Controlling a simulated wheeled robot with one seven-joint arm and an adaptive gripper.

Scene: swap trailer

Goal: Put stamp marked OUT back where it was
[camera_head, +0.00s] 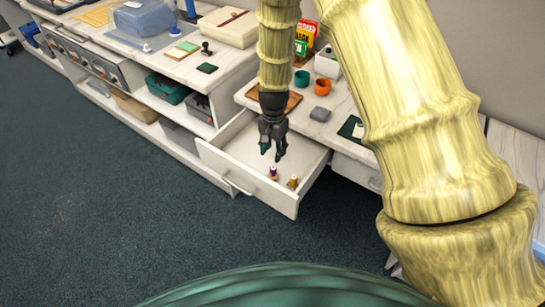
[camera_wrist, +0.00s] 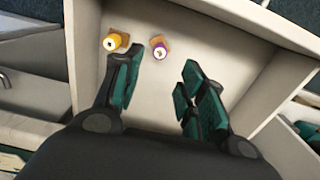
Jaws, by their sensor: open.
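An open white drawer (camera_head: 222,157) holds two small stamps near its front. One stamp has a purple and white top (camera_head: 272,173), and the other has a yellow top (camera_head: 293,182). In the wrist view the yellow stamp (camera_wrist: 115,41) and the purple stamp (camera_wrist: 158,48) stand apart on the drawer floor. Their markings are too small to read, so I cannot tell which says OUT. My gripper (camera_head: 273,151) points down over the drawer, open and empty. In the wrist view its fingers (camera_wrist: 162,65) are apart, with the purple stamp beyond the gap between them.
A dark-handled stamp (camera_head: 206,48) stands on the left counter near a green pad (camera_head: 207,68). Drawer walls surround the stamps.

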